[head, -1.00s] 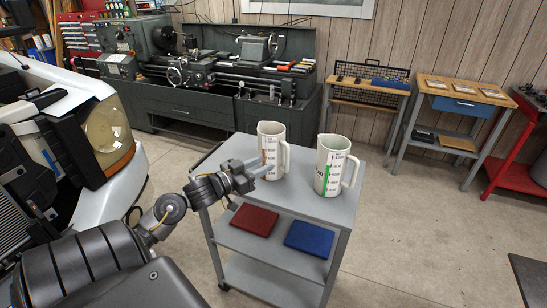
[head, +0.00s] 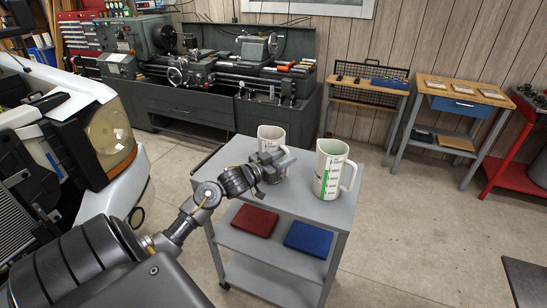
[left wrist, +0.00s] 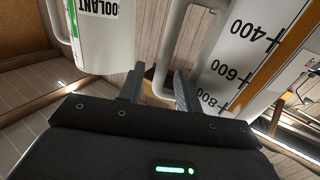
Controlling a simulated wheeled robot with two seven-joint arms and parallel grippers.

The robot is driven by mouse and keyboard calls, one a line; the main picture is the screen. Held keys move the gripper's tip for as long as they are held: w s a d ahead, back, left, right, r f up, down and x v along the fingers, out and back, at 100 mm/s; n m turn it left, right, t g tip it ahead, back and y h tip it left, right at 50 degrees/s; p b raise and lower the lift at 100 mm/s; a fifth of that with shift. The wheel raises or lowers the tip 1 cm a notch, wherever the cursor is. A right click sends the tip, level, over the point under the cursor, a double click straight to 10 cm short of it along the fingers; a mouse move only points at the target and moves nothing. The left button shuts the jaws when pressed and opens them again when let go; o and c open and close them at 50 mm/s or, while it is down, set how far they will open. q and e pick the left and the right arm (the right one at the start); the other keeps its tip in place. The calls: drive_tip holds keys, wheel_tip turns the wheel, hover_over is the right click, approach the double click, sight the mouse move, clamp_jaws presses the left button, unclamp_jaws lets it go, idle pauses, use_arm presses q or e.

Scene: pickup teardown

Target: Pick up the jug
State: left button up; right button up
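Two white measuring jugs stand upright on the top of a grey cart. The left jug (head: 268,133) has an orange stripe, seen in the left wrist view (left wrist: 262,62); the right jug (head: 326,178) has a green stripe and also shows in the left wrist view (left wrist: 103,42). My left gripper (head: 279,160) is in front of the left jug and hides its lower part. In the left wrist view the two fingers (left wrist: 160,88) are apart, with the left jug's pale handle (left wrist: 163,60) appearing between them. Contact cannot be made out. My right gripper is not in view.
The grey cart (head: 310,213) has a red book-like item (head: 254,221) and a blue one (head: 309,238) on its middle shelf. A white vehicle front (head: 60,100) stands at left. A lathe (head: 215,70) and workbenches line the wall. Floor right of the cart is clear.

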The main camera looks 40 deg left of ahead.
use_arm(q)
drive_tip(key=shift+w+d, duration=0.1)
drive_tip(key=shift+w, duration=0.6)
clamp_jaws()
drive_tip(key=shift+s, duration=0.1)
idle(0.7)
drive_tip(key=shift+r, duration=0.1)
